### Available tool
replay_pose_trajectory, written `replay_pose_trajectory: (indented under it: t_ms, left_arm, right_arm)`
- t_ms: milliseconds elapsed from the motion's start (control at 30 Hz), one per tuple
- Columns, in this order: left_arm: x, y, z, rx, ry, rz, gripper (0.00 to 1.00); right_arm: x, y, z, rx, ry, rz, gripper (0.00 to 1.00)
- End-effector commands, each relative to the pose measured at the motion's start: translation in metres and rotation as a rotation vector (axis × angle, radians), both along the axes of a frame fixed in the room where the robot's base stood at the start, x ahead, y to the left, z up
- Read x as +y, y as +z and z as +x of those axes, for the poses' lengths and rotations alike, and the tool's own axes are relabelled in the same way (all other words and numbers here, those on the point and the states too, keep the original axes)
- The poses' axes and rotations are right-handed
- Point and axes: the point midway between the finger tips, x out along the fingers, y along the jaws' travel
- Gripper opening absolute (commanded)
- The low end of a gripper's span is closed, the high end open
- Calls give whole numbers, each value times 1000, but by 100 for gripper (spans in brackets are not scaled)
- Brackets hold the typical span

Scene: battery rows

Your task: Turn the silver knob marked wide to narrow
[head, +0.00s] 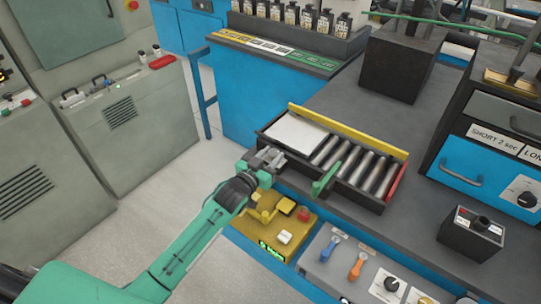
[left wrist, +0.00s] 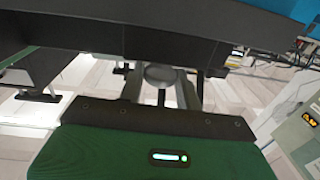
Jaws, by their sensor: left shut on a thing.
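My left gripper (head: 268,158) reaches in from the lower left to the near left corner of the dark roller tray (head: 375,207). In the left wrist view a grey, rounded knob-like piece (left wrist: 164,74) sits between its fingers, under a dark edge. The gripper is shut on this piece, which I take to be the silver knob. Its marking and pointer cannot be read in either view, and the gripper mostly hides it in the head view. My right gripper is not in view.
The tray holds a pale plate (head: 295,133), several rollers and a green lever (head: 325,180). A yellow box (head: 288,222) with buttons stands just below the gripper. A grey panel (head: 340,270) with blue and orange levers lies right of it. Open floor is at left.

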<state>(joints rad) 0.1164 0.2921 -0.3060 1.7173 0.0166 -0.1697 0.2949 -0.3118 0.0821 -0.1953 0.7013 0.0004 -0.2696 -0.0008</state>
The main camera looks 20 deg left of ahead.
Motion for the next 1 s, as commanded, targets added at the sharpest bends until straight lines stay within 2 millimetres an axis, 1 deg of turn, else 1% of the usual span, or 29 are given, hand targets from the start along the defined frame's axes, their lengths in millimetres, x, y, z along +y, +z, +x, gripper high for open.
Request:
replay_pose_trajectory:
  t_ms: [33, 133, 333, 467, 767, 967, 1000]
  left_arm:
    - [0, 3, 1, -5, -22, 5, 11]
    - [1, 3, 1, -6, -61, 5, 11]
    - [1, 4, 2, -8, -141, 3, 11]
    - [2, 3, 1, -7, -182, 2, 11]
    - [3, 2, 1, -2, -209, -3, 12]
    - [3, 2, 1, -2, -208, -3, 11]
    - [3, 2, 1, -2, -208, -3, 42]
  right_arm:
    - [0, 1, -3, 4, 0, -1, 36]
    - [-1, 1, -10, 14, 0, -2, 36]
    - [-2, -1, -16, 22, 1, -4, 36]
    - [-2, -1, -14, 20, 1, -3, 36]
    - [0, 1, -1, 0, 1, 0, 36]
    - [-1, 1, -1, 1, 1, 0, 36]
    - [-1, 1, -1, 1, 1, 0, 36]
